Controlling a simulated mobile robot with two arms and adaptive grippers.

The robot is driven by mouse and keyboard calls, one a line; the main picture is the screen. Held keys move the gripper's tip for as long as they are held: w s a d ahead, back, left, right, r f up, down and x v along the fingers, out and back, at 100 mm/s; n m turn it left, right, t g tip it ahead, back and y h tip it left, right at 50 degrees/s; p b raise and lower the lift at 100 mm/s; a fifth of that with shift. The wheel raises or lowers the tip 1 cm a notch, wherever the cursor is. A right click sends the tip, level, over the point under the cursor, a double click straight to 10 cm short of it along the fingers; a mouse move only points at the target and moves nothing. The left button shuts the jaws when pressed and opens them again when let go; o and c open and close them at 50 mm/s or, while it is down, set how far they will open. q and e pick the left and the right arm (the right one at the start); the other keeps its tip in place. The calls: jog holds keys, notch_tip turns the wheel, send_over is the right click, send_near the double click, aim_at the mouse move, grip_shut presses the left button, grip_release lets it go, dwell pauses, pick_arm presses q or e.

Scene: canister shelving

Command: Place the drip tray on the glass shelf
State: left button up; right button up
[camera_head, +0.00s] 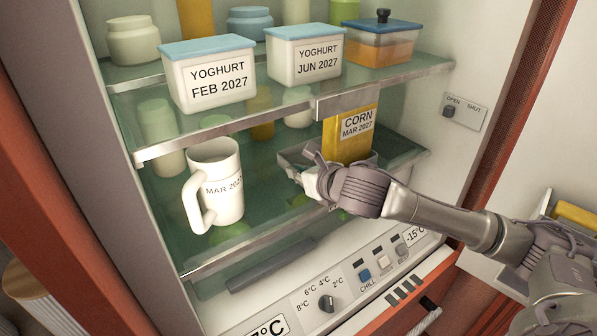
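The drip tray appears to be the shallow grey tray (290,157) at the middle glass shelf (275,215) in the fridge. My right gripper (312,178) is at the tray's near side, its fingers overlapping the near wall. The fingers and hand hide much of that wall, so I cannot tell whether they are closed on it. I also cannot tell whether the tray's base rests on the glass. A yellow CORN box (347,140) stands upright in or just behind the tray. My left gripper is not in view.
A white mug (217,180) stands left of the tray on the same shelf. The upper shelf holds two yoghurt tubs (208,75) (305,56) and a blue-lidded container (383,45). Its metal front edge (240,115) overhangs. A control panel (330,290) lies below.

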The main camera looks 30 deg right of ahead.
jog(key=shift+o, duration=1.9)
jog(key=shift+s+r, duration=0.1)
jog(key=shift+s+d+r, duration=0.1)
jog(key=shift+s+r, duration=0.05)
jog(key=shift+s, duration=0.3)
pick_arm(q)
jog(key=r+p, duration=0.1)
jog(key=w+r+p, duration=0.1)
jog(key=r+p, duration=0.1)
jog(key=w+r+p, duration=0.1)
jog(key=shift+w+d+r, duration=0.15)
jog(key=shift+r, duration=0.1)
pick_arm(e)
jog(key=v, duration=1.1)
